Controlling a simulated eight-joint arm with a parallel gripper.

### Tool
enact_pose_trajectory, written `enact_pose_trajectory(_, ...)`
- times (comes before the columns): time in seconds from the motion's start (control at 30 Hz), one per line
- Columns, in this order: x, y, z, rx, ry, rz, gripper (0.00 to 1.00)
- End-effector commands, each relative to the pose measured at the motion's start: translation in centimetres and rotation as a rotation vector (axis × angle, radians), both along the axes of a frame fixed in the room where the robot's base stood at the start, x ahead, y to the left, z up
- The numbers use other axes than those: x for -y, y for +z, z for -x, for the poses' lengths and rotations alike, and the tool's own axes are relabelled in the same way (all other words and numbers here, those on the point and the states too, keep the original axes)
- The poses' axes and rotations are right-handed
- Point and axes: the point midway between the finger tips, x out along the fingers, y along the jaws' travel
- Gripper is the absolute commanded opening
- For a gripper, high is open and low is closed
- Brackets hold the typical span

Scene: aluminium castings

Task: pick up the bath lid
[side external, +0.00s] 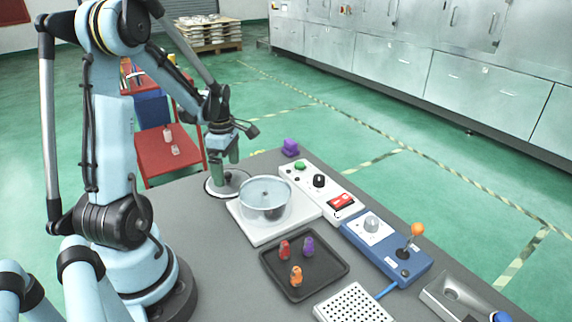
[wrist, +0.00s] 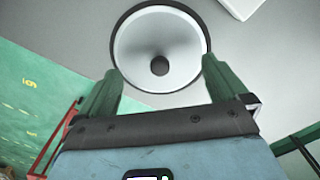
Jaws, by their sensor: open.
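The bath lid (side external: 226,186) is a round, pale metal disc with a dark rim and a dark centre knob. It lies flat on the grey table, left of the bath (side external: 264,200), a round clear-walled vessel on a white base. In the wrist view the lid (wrist: 135,50) is at top centre, with its knob (wrist: 159,66) between the fingertips in the picture. My gripper (side external: 226,160) is open and empty above the lid, its green fingers pointing down. It also shows in the wrist view (wrist: 160,66). The fingers look apart from the lid.
A white control box (side external: 318,188) and a blue box with a joystick (side external: 385,248) stand right of the bath. A black tray (side external: 327,274) holds small coloured pieces in front.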

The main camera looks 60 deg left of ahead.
Motion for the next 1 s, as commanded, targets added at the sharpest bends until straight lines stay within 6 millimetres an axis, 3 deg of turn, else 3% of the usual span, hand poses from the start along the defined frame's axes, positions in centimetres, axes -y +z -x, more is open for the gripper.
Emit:
enact_pose_trajectory(0.2,0.0,-2.2,0.0,0.0,0.0,0.0,1.0)
enact_pose_trajectory(0.5,0.0,-2.4,0.0,0.0,0.0,0.0,1.0)
enact_pose_trajectory(0.83,0.0,-2.4,0.0,0.0,0.0,0.0,0.49)
enact_pose_trajectory(1.0,0.0,-2.4,0.0,0.001,-0.001,-0.001,0.46)
